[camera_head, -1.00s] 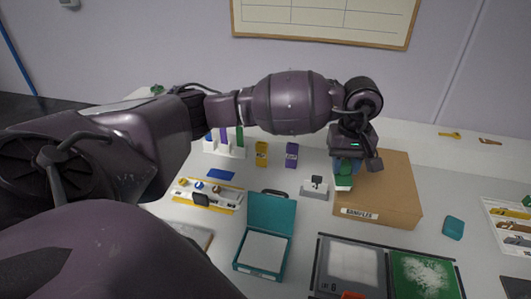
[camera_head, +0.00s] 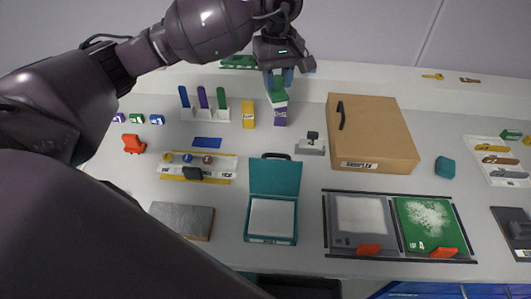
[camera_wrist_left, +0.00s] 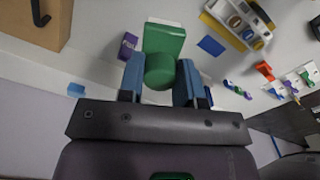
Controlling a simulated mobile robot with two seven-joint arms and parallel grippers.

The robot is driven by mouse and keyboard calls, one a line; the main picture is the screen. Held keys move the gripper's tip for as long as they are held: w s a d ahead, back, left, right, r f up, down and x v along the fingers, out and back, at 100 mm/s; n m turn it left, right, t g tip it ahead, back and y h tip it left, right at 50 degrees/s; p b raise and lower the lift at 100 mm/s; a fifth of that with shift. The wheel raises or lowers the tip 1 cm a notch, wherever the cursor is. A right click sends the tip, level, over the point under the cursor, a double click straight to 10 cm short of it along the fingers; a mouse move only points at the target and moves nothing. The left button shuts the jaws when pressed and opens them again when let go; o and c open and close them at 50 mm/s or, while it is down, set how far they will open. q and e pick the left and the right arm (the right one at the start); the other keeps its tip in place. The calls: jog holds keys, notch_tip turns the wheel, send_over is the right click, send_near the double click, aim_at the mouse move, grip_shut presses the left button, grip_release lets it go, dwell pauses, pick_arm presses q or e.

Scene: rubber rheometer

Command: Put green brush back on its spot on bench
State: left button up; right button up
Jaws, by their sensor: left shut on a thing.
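My left gripper (camera_head: 279,78) is shut on the green brush (camera_head: 277,95), which hangs head down with a pale bristle edge at the bottom. In the head view the brush is in front of the purple box (camera_head: 281,118), hiding its top. In the left wrist view the gripper (camera_wrist_left: 160,85) has its blue fingers on either side of the round green handle, and the brush head (camera_wrist_left: 164,40) is beyond it. I cannot tell how high the brush is above the bench (camera_head: 310,178). No marked brush spot can be made out. My right gripper is out of view.
A yellow box (camera_head: 248,114) and a rack of coloured tools (camera_head: 203,113) stand left of the purple box. A small grey stand (camera_head: 311,144) and the cardboard samples box (camera_head: 378,140) are to its right. The open teal case (camera_head: 273,180) is in front. A raised ledge (camera_head: 345,82) runs behind.

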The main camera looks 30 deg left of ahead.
pick_arm(q)
jog(key=shift+s+a+f, duration=0.1)
jog(key=shift+s+f, duration=0.05)
jog(key=shift+f, duration=9.9)
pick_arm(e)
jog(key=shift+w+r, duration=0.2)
pick_arm(q)
jog(key=shift+f, duration=0.15)
jog(key=o, duration=0.7)
jog(key=shift+o, duration=0.8)
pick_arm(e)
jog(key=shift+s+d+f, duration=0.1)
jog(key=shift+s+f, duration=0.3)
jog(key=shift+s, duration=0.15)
